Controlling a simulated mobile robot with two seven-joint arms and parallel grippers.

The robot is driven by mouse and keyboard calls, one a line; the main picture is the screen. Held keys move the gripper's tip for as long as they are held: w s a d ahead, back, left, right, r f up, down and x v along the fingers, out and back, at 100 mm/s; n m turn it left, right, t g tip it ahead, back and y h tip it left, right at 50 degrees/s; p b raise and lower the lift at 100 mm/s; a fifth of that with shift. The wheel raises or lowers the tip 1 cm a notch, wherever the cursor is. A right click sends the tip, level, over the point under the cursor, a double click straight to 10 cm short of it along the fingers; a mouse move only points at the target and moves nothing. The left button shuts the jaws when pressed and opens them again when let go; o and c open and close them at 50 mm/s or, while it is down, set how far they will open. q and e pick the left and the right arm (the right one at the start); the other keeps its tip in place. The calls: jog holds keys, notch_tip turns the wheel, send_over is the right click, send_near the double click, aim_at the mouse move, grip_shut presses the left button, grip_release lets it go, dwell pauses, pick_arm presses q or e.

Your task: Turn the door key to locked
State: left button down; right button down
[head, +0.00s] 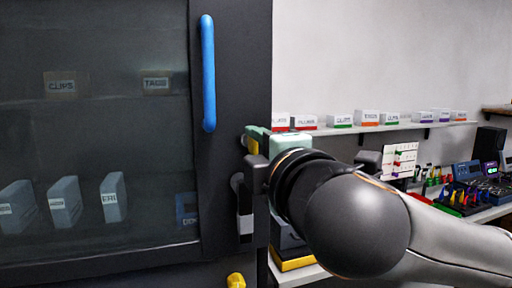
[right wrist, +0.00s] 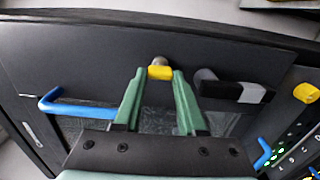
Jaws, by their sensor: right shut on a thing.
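The door key (right wrist: 160,72) has a yellow bow and sits at a round metal lock on the dark cabinet door (head: 232,60). My right gripper (right wrist: 160,76), with green fingers, is shut on the yellow bow, one finger on each side. In the head view my right gripper (head: 251,138) reaches the door's right edge, below and right of the blue handle (head: 208,72). The fingers and wrist mostly hide the key there. I cannot tell from these views how far the key is turned. My left gripper is not in view.
A dark lever with a pale end (right wrist: 235,92) sticks out close beside the key; it is below my gripper in the head view. A yellow knob (head: 236,280) is lower on the cabinet. A shelf of labelled boxes (head: 366,118) and a cluttered bench are at the right.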

jog(key=shift+c, duration=2.4)
grip_release()
jog(key=b+v, duration=0.2)
jog(key=v, duration=1)
jog(key=shift+s, duration=0.25)
